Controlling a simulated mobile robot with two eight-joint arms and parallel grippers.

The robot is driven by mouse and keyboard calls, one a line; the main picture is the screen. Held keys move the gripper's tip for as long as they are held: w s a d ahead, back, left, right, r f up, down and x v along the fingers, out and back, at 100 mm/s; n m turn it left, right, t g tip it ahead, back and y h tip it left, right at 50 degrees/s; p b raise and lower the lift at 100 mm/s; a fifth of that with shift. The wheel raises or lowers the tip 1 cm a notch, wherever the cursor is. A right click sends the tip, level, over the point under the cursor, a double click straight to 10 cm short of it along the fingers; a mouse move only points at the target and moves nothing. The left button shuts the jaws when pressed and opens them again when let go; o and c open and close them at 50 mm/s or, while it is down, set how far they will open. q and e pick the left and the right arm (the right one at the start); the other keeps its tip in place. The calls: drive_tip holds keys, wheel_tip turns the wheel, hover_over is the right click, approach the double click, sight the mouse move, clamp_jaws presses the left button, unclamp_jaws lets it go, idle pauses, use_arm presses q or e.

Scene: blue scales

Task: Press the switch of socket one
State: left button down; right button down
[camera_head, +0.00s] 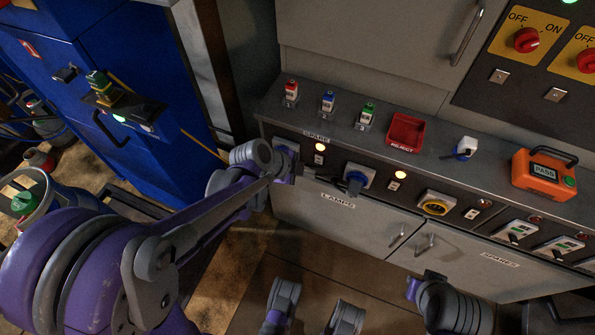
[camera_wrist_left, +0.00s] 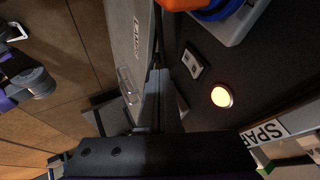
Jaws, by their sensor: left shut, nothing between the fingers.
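My left gripper (camera_head: 322,179) is shut and empty in front of the socket panel, between the first and second sockets. In the left wrist view its closed fingers (camera_wrist_left: 156,98) point up the picture. A small dark rocker switch (camera_wrist_left: 192,64) lies to the right of the fingertips, apart from them in the picture; whether they touch the panel I cannot tell. A round lit lamp (camera_wrist_left: 221,97) glows beside the switch; it also shows in the head view (camera_head: 320,147). The first socket (camera_head: 286,147) is partly hidden by my arm. My right gripper is not in view.
A second blue socket (camera_head: 358,177) stands just right of the gripper, with its own lamp (camera_head: 400,174). Farther right are a yellow socket (camera_head: 436,204) and an orange PASS box (camera_head: 544,175). A red reject tray (camera_head: 406,132) sits on the shelf above. A blue cabinet (camera_head: 150,90) stands left.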

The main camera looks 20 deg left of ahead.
sight(321, 160)
use_arm(q)
drive_tip(key=w, duration=0.3)
drive_tip(key=shift+w+r, duration=0.25)
drive_tip(key=shift+r, duration=0.15)
drive_tip(key=shift+w+r, duration=0.25)
drive_tip(key=shift+w, duration=0.15)
drive_tip(key=shift+f, duration=0.15)
drive_tip(key=shift+s, duration=0.1)
drive_tip(key=shift+r+p, duration=0.8)
drive_tip(key=shift+r, duration=0.05)
